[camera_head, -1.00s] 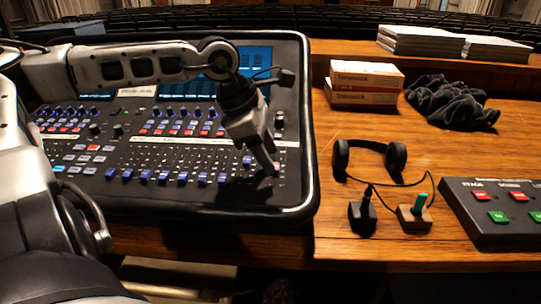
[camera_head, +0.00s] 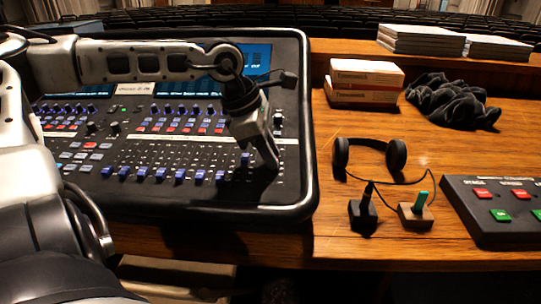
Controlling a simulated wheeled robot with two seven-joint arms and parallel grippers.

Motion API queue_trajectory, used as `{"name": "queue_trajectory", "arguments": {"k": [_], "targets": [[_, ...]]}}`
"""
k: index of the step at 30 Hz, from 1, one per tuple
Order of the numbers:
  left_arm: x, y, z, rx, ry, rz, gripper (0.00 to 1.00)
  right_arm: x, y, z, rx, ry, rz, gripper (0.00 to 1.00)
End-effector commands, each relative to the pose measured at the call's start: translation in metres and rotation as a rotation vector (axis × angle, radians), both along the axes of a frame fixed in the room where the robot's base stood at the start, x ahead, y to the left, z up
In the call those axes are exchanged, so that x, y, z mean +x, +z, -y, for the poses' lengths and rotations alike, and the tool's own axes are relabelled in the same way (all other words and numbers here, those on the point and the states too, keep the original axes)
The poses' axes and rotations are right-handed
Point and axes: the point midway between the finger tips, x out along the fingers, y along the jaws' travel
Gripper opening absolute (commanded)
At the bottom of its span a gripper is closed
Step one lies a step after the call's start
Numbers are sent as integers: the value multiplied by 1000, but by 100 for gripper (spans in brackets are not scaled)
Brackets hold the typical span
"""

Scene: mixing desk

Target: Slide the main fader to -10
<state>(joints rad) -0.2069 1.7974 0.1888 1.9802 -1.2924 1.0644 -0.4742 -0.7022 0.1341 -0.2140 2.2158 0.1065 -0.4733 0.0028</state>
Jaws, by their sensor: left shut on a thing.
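The mixing desk (camera_head: 230,207) is a black console with a row of blue fader caps (camera_head: 180,174) along its lower part and screens at the back. My left gripper (camera_head: 273,164) reaches down at the desk's right end, over the rightmost fader strip. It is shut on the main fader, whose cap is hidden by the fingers. The scale marks beside that fader are too small to read. My right gripper is not in view.
Headphones (camera_head: 370,150), two small stands (camera_head: 415,212), boxes (camera_head: 365,80), a dark cloth (camera_head: 450,102) and a button panel (camera_head: 495,210) lie on the wooden table right of the desk. The desk's raised rim runs close beside my left gripper.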

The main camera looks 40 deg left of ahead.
Motion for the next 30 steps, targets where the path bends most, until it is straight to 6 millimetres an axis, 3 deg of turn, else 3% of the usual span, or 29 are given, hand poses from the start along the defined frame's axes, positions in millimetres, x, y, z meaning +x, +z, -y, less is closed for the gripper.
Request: {"name": "queue_trajectory", "arguments": {"k": [8,9,11,22,30], "targets": [[2,1,-4,1,1,1,0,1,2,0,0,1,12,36],[2,1,-4,1,1,1,29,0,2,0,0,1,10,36],[2,1,-4,1,1,1,44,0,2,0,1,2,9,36],[1,5,-5,1,1,3,44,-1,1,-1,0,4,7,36],[-8,37,-12,0,1,11,44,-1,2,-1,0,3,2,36]]}}
